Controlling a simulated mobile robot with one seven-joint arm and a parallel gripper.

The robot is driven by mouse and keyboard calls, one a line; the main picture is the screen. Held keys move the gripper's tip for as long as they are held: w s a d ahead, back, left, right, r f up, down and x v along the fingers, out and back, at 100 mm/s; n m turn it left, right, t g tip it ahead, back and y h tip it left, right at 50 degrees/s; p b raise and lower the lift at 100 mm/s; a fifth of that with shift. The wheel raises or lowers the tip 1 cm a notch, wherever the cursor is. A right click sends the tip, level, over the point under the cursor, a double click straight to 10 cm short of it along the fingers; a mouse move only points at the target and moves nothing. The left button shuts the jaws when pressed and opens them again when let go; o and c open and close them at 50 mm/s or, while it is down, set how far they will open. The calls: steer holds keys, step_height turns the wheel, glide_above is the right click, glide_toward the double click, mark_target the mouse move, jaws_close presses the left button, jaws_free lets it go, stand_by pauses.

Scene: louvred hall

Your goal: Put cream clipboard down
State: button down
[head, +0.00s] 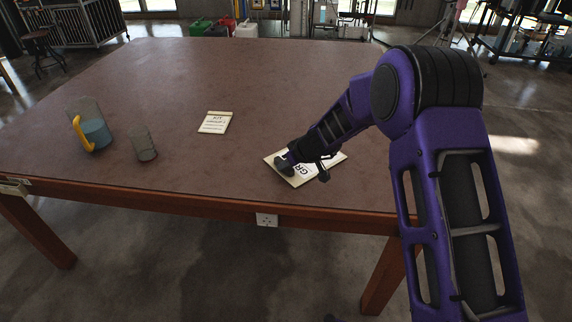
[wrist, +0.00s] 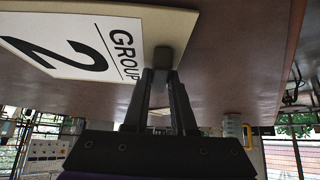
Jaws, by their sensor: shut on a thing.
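The cream clipboard (head: 302,175) bears a white sheet with large dark print. In the wrist view the clipboard (wrist: 120,25) fills the upper left, and its sheet reads "GROUP 2". My gripper (head: 286,164) is shut on one edge of it, and the fingertips (wrist: 163,58) meet at its border. The clipboard lies nearly flat over the near right part of the brown table (head: 240,75). I cannot tell whether it touches the tabletop. My gripper and forearm hide part of it in the head view.
A smaller cream card with print (head: 215,122) lies left of the clipboard. A clear glass (head: 145,144) and a jug with a yellow handle and blue liquid (head: 95,130) stand farther left. The table's back half is clear. A socket (head: 266,220) sits on the front edge.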

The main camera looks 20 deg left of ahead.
steer(key=c, duration=0.7)
jaws_free()
steer(key=shift+c, duration=0.2)
steer(key=shift+r, duration=0.2)
steer(key=v, duration=1.1)
steer(key=shift+s+d+r, duration=0.2)
steer(key=shift+d, duration=0.15)
